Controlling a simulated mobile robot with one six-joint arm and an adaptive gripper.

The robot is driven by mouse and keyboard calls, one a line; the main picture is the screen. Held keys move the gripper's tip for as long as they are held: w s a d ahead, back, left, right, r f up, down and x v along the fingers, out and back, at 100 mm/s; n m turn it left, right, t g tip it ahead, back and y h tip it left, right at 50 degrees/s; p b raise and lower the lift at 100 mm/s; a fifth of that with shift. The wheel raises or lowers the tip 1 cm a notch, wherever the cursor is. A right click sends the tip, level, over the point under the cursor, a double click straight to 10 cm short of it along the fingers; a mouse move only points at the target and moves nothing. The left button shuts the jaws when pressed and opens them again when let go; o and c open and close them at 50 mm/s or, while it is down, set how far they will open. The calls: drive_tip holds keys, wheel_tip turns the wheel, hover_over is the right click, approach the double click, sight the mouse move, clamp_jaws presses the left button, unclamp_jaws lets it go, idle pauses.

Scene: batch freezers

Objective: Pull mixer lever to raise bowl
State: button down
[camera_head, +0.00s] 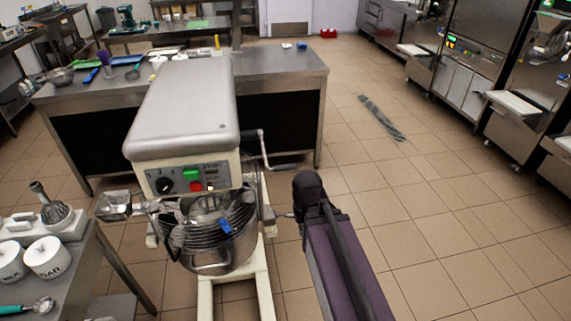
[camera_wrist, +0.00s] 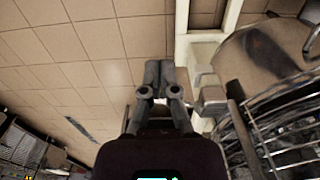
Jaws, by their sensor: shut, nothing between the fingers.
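The mixer (camera_head: 185,110) stands in the middle of the head view, with a silver top and cream body. A bent metal lever (camera_head: 264,148) sticks out on its right side. The steel bowl (camera_head: 215,262) hangs below the head behind a wire guard; it also shows at the right of the wrist view (camera_wrist: 270,50). My gripper (camera_wrist: 160,72) is shut and empty, close beside the bowl's mount, at left of it in the wrist view. In the head view my wrist mostly hides the gripper, low to the right of the bowl. I cannot tell whether it touches anything.
A steel table (camera_head: 285,70) stands behind the mixer. A side table with white canisters (camera_head: 47,257) is at the lower left. Machines (camera_head: 470,60) line the right wall. The tiled floor right of my arm is clear, apart from a dark grate (camera_head: 381,118).

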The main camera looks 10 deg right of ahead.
sight(286, 167)
drive_tip(key=w+r+n+t+p, duration=0.2)
drive_tip(key=w+r+n+p, duration=0.5)
drive_tip(key=w, duration=0.4)
drive_tip(key=w+r+n+t+p, duration=0.2)
drive_tip(key=w+r+n+p, duration=0.5)
drive_tip(key=w+n, duration=0.4)
drive_tip(key=shift+d+r+t, duration=0.2)
drive_tip(key=shift+r+t, duration=0.1)
drive_tip(key=shift+r, duration=0.6)
drive_tip(key=shift+w+f, duration=0.15)
drive_tip(key=b+x, duration=1.2)
drive_tip(key=x, duration=0.1)
drive_tip(key=shift+w+f+b, duration=0.15)
drive_tip(key=shift+f+b, duration=0.15)
